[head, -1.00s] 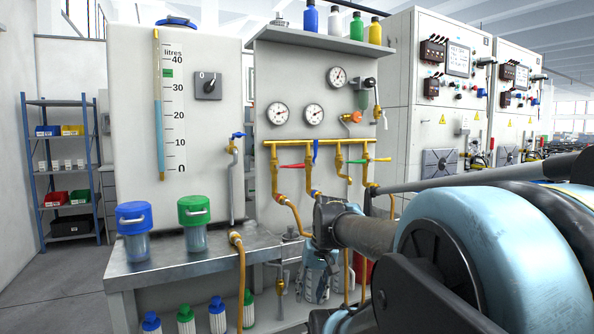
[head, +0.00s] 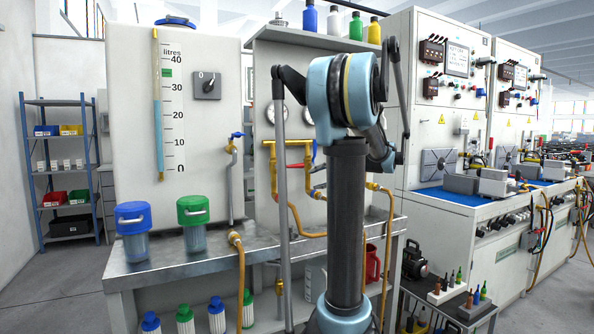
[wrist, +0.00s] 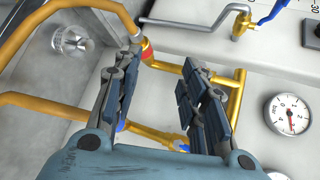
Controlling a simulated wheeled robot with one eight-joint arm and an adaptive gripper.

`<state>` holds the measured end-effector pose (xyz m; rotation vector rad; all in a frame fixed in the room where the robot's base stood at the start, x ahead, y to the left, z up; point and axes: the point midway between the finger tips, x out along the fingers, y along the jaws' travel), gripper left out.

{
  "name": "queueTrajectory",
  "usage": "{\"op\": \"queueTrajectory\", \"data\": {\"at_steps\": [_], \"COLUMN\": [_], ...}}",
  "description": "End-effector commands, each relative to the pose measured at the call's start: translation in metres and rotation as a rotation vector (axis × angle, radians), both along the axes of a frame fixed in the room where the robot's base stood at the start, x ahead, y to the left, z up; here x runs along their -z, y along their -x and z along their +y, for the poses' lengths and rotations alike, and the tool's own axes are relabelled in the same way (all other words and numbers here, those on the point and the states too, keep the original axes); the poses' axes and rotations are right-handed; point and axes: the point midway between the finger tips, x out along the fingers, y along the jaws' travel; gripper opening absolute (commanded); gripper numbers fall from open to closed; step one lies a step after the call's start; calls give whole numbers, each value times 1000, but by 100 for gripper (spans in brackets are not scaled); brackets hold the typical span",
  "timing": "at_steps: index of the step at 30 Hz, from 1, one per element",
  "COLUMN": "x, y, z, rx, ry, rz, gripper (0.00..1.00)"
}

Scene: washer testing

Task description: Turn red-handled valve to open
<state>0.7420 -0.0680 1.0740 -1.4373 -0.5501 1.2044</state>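The brass pipework (head: 294,143) hangs on the grey panel behind my arm. A red fitting (wrist: 147,53) shows just beside the left finger.
A pressure gauge (wrist: 287,114) and a blue-handled tap (wrist: 270,13) are near the gripper. The metal bench (head: 170,264) holds a blue-lidded container (head: 133,218) and a green-lidded container (head: 193,212). A cart (head: 452,310) with bottles stands at lower right.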

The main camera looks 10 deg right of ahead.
Motion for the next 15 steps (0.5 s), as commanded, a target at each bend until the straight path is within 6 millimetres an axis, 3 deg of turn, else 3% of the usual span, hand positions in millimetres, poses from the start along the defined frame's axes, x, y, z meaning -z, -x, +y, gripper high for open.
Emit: {"op": "queueTrajectory", "data": {"at_steps": [1, 6, 11, 15], "x": [-9, -35, -46, -48], "y": [-11, -33, -41, -45], "z": [-19, -64, -87, -88], "rx": [15, 40, 50, 50], "ry": [-38, -146, -197, -210], "rz": [-17, -74, -105, -113], "gripper": [39, 39, 39, 39]}}
